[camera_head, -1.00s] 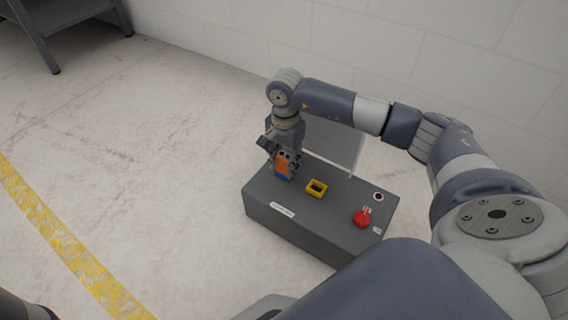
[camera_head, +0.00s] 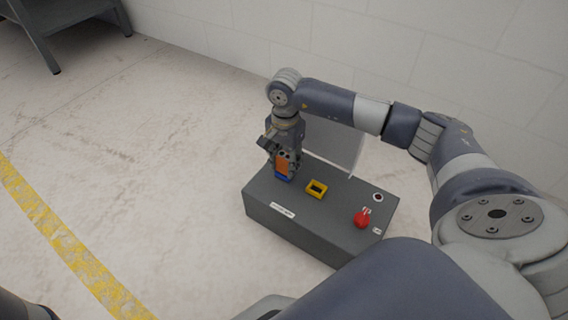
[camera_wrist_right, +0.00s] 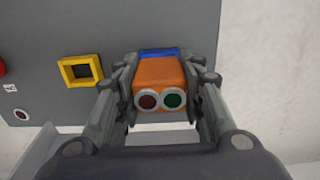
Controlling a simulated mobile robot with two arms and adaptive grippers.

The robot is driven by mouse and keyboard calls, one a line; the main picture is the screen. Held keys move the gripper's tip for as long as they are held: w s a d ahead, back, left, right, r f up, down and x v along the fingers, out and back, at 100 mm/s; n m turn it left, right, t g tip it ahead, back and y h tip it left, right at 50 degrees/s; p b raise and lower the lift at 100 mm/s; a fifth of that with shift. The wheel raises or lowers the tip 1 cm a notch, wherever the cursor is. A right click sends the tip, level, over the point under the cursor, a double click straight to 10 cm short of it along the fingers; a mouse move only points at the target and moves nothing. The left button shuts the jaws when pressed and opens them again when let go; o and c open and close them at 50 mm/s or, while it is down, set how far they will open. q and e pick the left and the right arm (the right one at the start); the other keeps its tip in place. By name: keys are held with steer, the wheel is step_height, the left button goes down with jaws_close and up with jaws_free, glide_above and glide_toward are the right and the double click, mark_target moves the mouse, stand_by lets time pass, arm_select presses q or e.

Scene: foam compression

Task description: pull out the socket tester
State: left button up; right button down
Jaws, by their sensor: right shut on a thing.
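The socket tester (camera_head: 282,164) is an orange block with a red and a green round light on its end, as the right wrist view shows (camera_wrist_right: 158,76). It stands upright at the blue socket (camera_head: 284,177) on the grey box, and the blue also shows behind it in the right wrist view (camera_wrist_right: 158,53). How deep it sits is hard to tell. My right gripper (camera_head: 283,163) comes from above and is shut on the tester, one finger on each side, also in the right wrist view (camera_wrist_right: 163,78). My left gripper is not in view.
The grey box (camera_head: 300,231) on the floor also carries a yellow square frame (camera_head: 316,195), a red knob (camera_head: 362,219) and a small round indicator (camera_head: 378,197). A pale panel (camera_head: 335,148) stands at its back edge, near my arm. Open floor lies left.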

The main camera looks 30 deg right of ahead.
mark_target(285, 156)
steer(key=shift+r, duration=0.45)
steer(key=shift+r+p, duration=0.6)
steer(key=shift+p, duration=0.1)
steer(key=shift+r+p, duration=2)
steer(key=shift+r, duration=0.35)
